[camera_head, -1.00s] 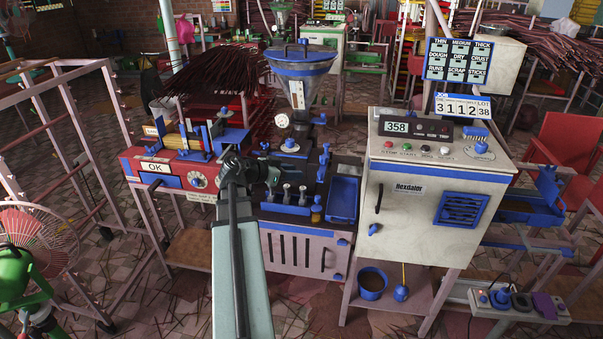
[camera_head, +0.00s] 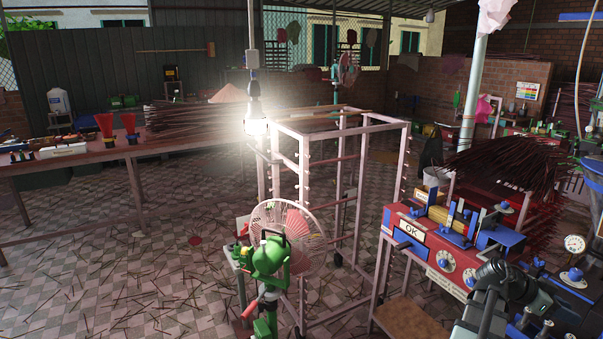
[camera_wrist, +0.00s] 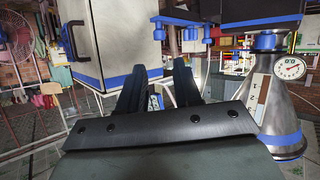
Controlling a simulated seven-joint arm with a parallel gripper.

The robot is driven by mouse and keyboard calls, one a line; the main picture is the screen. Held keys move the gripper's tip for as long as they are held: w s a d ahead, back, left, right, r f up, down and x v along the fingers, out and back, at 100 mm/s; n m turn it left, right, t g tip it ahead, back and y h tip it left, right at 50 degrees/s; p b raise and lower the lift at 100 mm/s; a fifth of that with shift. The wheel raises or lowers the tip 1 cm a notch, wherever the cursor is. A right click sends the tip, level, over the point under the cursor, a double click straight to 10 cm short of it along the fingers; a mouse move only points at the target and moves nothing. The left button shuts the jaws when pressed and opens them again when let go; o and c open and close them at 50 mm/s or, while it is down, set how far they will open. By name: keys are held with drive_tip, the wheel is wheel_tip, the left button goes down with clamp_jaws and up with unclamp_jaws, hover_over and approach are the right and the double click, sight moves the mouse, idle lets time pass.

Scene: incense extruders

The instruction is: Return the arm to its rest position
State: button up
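My gripper (camera_wrist: 158,82) shows in the wrist view with its two dark fingers apart and nothing between them. In the head view my arm's dark wrist (camera_head: 505,285) is at the lower right, in front of the red extruder machine (camera_head: 395,222). The fingertips cannot be made out there.
A green fan (camera_head: 270,255) stands in front of an empty pink rack (camera_head: 303,190) in the head view. A long table (camera_head: 90,158) with red funnels and a pile of incense sticks is at the left. A lit bulb (camera_head: 255,127) hangs above. The tiled floor between is open, with scattered sticks.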

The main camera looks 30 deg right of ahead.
drive_tip(key=w+a+f+n+t+y, duration=0.2)
drive_tip(key=w+a+f+n+t, duration=0.25)
drive_tip(key=f, duration=0.45)
drive_tip(key=w+a+f+n+t+y, duration=0.25)
drive_tip(key=w+f+n, duration=0.25)
drive_tip(key=f+n, duration=0.3)
drive_tip(key=w+a+f+n+t+y, duration=0.1)
drive_tip(key=w+a+f+n+y, duration=0.1)
drive_tip(key=w+a+f, duration=0.6)
drive_tip(key=w+a+f+n+y, duration=0.2)
drive_tip(key=w+a+f, duration=0.1)
drive_tip(key=a+f, duration=0.8)
drive_tip(key=a+f+n+y, duration=0.1)
drive_tip(key=a+f, duration=0.2)
drive_tip(key=a, duration=0.4)
drive_tip(key=a+f+n+g+y, duration=0.1)
drive_tip(key=a+f, duration=0.2)
drive_tip(key=a, duration=0.3)
drive_tip(key=a+f+n+y, duration=0.1)
drive_tip(key=a+f, duration=0.3)
drive_tip(key=a, duration=0.3)
drive_tip(key=s+a+f+n+g+h, duration=0.1)
drive_tip(key=s+a+f+n+g, duration=0.1)
drive_tip(key=a, duration=0.7)
drive_tip(key=s+a+f+n+g+h, duration=0.1)
drive_tip(key=s+a+f+n+g, duration=0.1)
drive_tip(key=s+a+f+n, duration=0.2)
drive_tip(key=shift+s+a+f, duration=1)
drive_tip(key=shift+s+a, duration=1.35)
drive_tip(key=shift+a, duration=0.65)
